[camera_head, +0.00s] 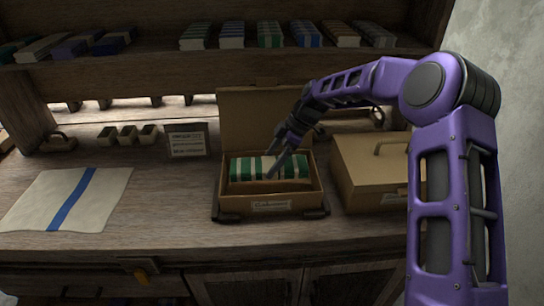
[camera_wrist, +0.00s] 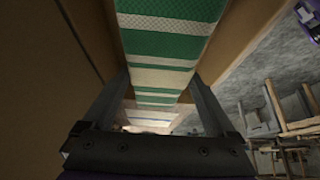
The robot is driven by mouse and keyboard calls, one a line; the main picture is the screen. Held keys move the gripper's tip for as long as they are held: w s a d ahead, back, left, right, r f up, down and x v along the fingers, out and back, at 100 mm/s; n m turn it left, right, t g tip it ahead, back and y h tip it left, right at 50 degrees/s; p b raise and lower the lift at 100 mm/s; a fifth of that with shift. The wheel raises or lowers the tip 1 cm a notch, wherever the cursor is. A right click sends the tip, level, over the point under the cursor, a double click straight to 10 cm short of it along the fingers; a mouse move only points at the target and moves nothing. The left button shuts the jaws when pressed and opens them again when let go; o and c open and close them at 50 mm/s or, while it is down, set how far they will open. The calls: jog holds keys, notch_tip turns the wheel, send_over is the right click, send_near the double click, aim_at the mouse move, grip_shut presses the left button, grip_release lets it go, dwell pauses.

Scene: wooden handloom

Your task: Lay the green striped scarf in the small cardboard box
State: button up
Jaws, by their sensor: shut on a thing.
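The green and white striped scarf (camera_head: 250,167) is folded and lies inside the small open cardboard box (camera_head: 268,204), within its walls. The box's lid stands up at the back. My gripper (camera_head: 269,164) reaches down into the box from the upper right, with its fingers at the scarf. In the wrist view the scarf (camera_wrist: 165,45) runs between the two fingers, and the gripper is shut on it. The underside of the scarf and its contact with the box floor are hidden.
A closed cardboard box with a handle (camera_head: 375,165) stands close on the right. A white cloth with a blue stripe (camera_head: 70,198) lies at the left. Small trays (camera_head: 128,134) and a sign (camera_head: 187,141) are behind. Folded textiles line the shelf (camera_head: 230,58) above.

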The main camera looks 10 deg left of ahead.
jog(key=shift+f+b, duration=1.9)
jog(key=shift+f, duration=1.25)
jog(key=o, duration=1.1)
jog(key=p+v, duration=0.2)
jog(key=v, duration=1.5)
jog(key=shift+r, duration=0.25)
